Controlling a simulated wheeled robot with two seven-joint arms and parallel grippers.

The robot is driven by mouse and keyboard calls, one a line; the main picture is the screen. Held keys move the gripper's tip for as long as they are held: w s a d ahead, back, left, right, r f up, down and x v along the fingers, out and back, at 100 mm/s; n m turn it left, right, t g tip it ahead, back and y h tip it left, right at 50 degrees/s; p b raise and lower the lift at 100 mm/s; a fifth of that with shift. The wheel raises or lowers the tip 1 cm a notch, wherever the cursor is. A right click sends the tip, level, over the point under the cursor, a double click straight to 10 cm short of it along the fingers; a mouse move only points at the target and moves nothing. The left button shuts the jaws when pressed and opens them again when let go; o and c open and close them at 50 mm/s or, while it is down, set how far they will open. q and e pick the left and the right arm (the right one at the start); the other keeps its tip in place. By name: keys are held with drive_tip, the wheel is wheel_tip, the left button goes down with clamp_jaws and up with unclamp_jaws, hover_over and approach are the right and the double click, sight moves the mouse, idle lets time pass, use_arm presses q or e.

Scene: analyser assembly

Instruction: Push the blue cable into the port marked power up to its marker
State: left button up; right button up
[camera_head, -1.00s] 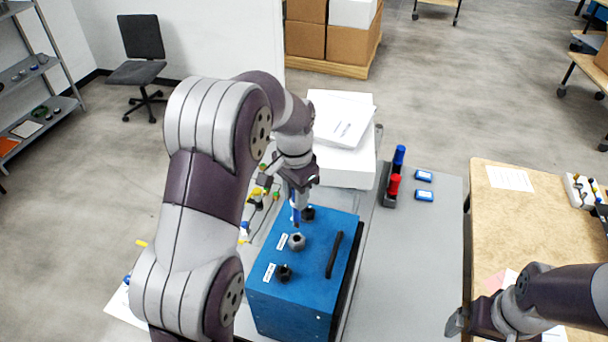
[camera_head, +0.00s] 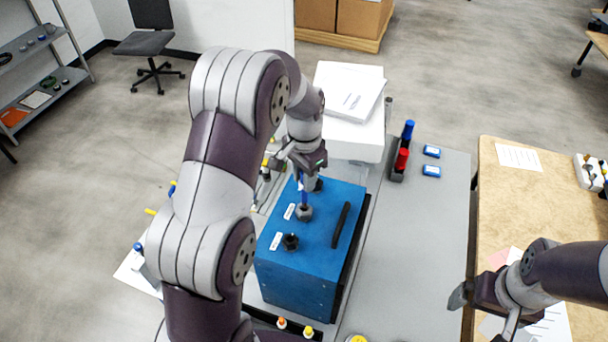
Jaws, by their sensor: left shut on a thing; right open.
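The blue analyser box (camera_head: 297,285) stands on the grey table, with a black handle (camera_head: 342,225) on top. Its top has several dark round ports, with small white labels beside them that are too small to read. My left gripper (camera_head: 304,172) is above the far part of the box, shut on the blue cable (camera_head: 304,194). The cable points down, its lower end at the middle grey port (camera_head: 304,212); I cannot tell how deep it is, and no marker is discernible. My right gripper (camera_head: 481,312) is open and empty at the lower right, by the wooden table.
A white device with papers (camera_head: 349,95) stands behind the box. A dark rack (camera_head: 397,172) with a blue and a red piece is to the right, beside two small blue boxes (camera_head: 431,171). The grey table (camera_head: 400,260) is clear right of the box.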

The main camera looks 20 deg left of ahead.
sight(304, 198)
use_arm(q)
drive_tip(key=shift+w+f, duration=0.15)
drive_tip(key=shift+w, duration=0.15)
drive_tip(key=shift+s, duration=0.5)
drive_tip(key=shift+w+f+b, duration=0.3)
drive_tip(key=shift+f+b, duration=0.15)
drive_tip(key=shift+f, duration=0.2)
drive_tip(key=shift+s+f+b, duration=0.2)
drive_tip(key=shift+f+b, duration=0.2)
drive_tip(key=shift+f, duration=0.1)
drive_tip(key=shift+w+f+b, duration=0.15)
drive_tip(key=shift+f+b, duration=0.2)
drive_tip(key=shift+f, duration=0.25)
drive_tip(key=shift+f+b, duration=0.4)
drive_tip(key=shift+f, duration=0.2)
drive_tip(key=shift+f+b, duration=1.05)
drive_tip(key=shift+f, duration=0.55)
drive_tip(key=o, duration=1.1)
drive_tip(key=shift+c, duration=0.2)
drive_tip(key=shift+r, duration=0.1)
